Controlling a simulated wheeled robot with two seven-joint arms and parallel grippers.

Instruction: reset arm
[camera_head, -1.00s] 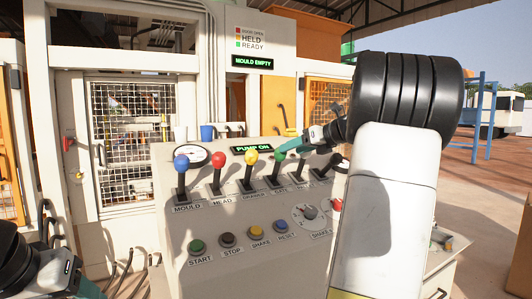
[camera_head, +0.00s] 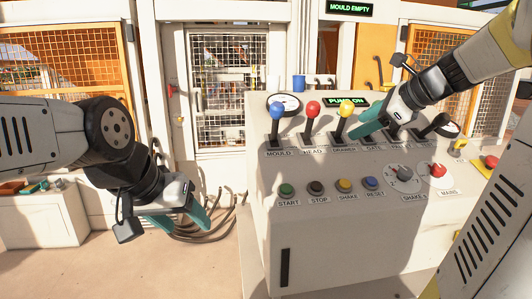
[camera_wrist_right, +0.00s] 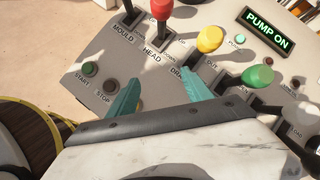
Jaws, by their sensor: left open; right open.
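My right gripper (camera_head: 354,136) comes in from the upper right over the control panel (camera_head: 262,170). Its teal jaws are open beside the yellow-knobbed DRAWER lever (camera_head: 345,108) and hide the green lever in the head view. In the right wrist view the open jaws (camera_wrist_right: 158,88) have nothing between them but panel face; the yellow knob (camera_wrist_right: 210,39) and green knob (camera_wrist_right: 257,76) lie beyond, apart from the fingers. My left gripper (camera_head: 190,232) is open and empty, left of the panel and above the floor.
Red HEAD (camera_head: 313,108) and blue MOULD (camera_head: 277,110) levers stand left of the yellow one. START (camera_head: 286,189), STOP, SHAKE and RESET buttons line the lower panel, with a red button (camera_head: 492,162) at right. A white bench (camera_head: 45,222) stands at left. Hoses lie near my left gripper.

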